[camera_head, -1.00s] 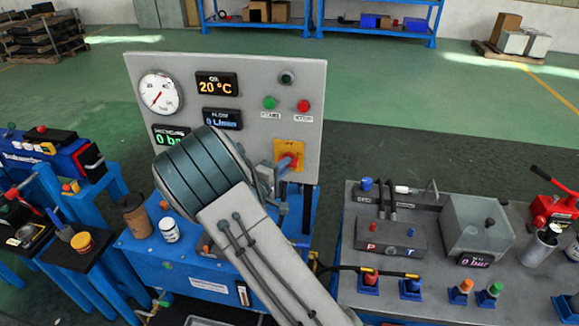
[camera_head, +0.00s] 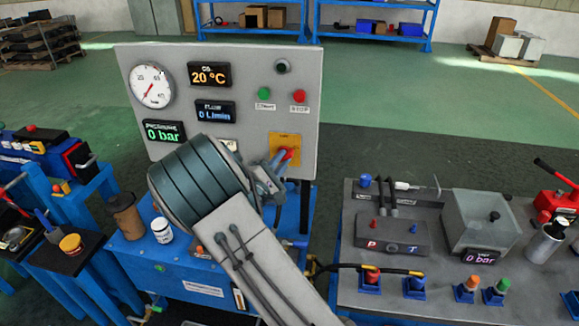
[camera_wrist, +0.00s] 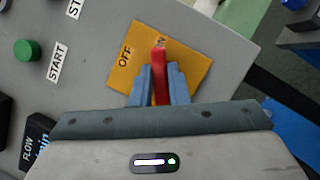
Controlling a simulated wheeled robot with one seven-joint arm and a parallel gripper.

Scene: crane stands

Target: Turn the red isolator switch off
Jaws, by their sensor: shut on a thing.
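The red isolator switch (camera_wrist: 159,70) sits on a yellow plate (camera_wrist: 186,85) marked OFF on the grey panel. In the wrist view my gripper (camera_wrist: 160,84) has its blue fingers on both sides of the red handle, shut on it. The handle points away from the OFF marking, toward another marking that it partly hides. In the head view the yellow plate (camera_head: 280,142) is at the panel's lower right, and my arm and gripper (camera_head: 282,160) cover part of the switch.
The grey panel (camera_head: 235,118) carries a gauge (camera_head: 151,86), displays, a green START button (camera_head: 264,94) and a red stop button (camera_head: 299,96) above the switch. A bench (camera_head: 400,285) with hydraulic parts stands at the right. A cup and a jar stand left of my arm.

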